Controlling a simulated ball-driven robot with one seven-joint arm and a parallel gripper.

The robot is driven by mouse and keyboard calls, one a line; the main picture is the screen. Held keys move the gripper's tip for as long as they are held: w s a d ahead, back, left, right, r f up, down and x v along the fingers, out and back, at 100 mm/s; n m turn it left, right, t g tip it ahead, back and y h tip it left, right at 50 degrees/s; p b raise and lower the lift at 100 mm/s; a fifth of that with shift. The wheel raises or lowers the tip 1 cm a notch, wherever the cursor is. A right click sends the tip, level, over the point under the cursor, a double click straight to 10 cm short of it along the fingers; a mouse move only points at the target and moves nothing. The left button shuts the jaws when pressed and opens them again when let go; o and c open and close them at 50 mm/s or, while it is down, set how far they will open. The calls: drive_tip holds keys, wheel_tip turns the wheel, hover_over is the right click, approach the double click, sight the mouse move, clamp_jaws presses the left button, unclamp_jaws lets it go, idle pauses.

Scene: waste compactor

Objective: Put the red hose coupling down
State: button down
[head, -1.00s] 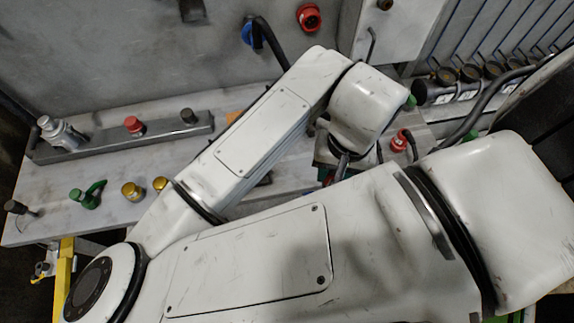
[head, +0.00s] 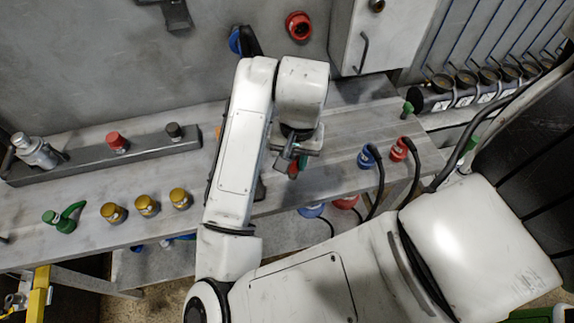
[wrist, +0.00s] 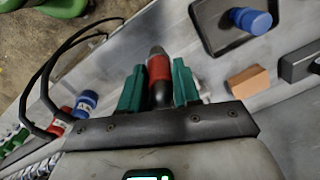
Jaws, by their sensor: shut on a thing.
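My gripper (wrist: 158,92) has its two green fingers shut on the red hose coupling (wrist: 159,68), a red-banded cylinder with a grey-dark tip. In the head view my gripper (head: 294,160) hangs above the right half of the grey bench (head: 335,146), and only a small red part of the coupling (head: 293,170) shows. My wrist hides the rest. The wrist view has bench surface around the coupling, but I cannot tell its exact height or whether it touches.
A blue plug (head: 367,158) and a red plug (head: 400,150) with black cables stand right of my gripper. Several gold fittings (head: 147,205) and a green one (head: 66,217) stand left. A dark rail (head: 85,157) lies behind. The wrist view shows an orange-brown block (wrist: 248,82).

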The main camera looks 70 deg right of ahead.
drive_tip(key=shift+w+d+f, duration=0.2)
drive_tip(key=shift+w+f, duration=0.15)
drive_tip(key=shift+f, duration=0.6)
drive_tip(key=shift+w+d+f, duration=0.25)
drive_tip(key=shift+w+f, duration=0.05)
drive_tip(key=shift+f, duration=0.7)
drive_tip(key=shift+w+d+f, duration=0.2)
drive_tip(key=shift+w+f, duration=0.15)
drive_tip(key=shift+f, duration=0.6)
drive_tip(key=shift+f, duration=0.1)
drive_tip(key=c, duration=0.8)
unclamp_jaws()
drive_tip(key=r, duration=0.4)
drive_tip(key=r+p, duration=0.1)
drive_tip(key=r, duration=0.7)
drive_tip(key=shift+s+r+p, duration=0.1)
drive_tip(key=shift+s+p, duration=0.2)
drive_tip(key=shift+s, duration=0.1)
